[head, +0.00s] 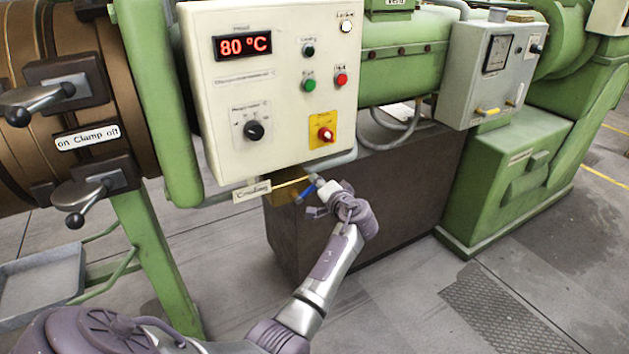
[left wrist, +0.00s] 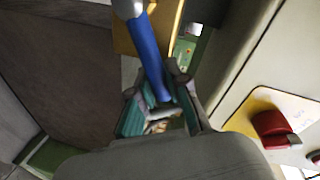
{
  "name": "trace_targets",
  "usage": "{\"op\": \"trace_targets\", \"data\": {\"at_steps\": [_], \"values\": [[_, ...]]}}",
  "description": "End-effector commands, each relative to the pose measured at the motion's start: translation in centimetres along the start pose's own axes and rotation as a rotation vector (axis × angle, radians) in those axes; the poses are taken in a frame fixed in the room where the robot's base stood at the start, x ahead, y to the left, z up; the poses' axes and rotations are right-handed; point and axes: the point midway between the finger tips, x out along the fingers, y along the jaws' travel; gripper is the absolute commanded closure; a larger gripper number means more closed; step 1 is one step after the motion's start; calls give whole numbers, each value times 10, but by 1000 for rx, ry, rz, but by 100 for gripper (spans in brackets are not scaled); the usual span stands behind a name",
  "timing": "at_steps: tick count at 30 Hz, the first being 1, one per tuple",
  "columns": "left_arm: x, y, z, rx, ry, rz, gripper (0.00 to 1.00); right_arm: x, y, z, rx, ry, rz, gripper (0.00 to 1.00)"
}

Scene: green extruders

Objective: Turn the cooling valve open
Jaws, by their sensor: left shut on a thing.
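The cooling valve has a blue lever (head: 305,192) under the control box, beside the "Cooling" label (head: 252,191). In the left wrist view the blue lever (left wrist: 147,50) runs from a grey metal pivot (left wrist: 128,8) down between my fingers. My left gripper (head: 318,192) is at the lever in the head view. In the left wrist view its fingers (left wrist: 160,102) are closed on the lever's lower end. The lever's tip is partly hidden by the fingers. My right gripper is not in view.
The cream control box (head: 230,105) with an "80 °C" display hangs just above. Its red knob on a yellow plate (head: 323,130) is close to my gripper. A dark brown base block (head: 400,190) stands behind my arm. Clamp handles (head: 75,215) are at left.

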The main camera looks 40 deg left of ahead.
Motion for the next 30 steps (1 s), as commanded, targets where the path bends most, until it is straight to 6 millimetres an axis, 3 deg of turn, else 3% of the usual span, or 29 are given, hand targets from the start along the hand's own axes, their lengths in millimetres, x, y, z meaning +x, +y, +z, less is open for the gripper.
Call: {"op": "trace_targets", "data": {"at_steps": [15,30], "values": [[5,25,4,380,-74,-2,100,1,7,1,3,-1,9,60],[6,30,7,479,-94,-2,100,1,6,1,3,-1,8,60]]}}
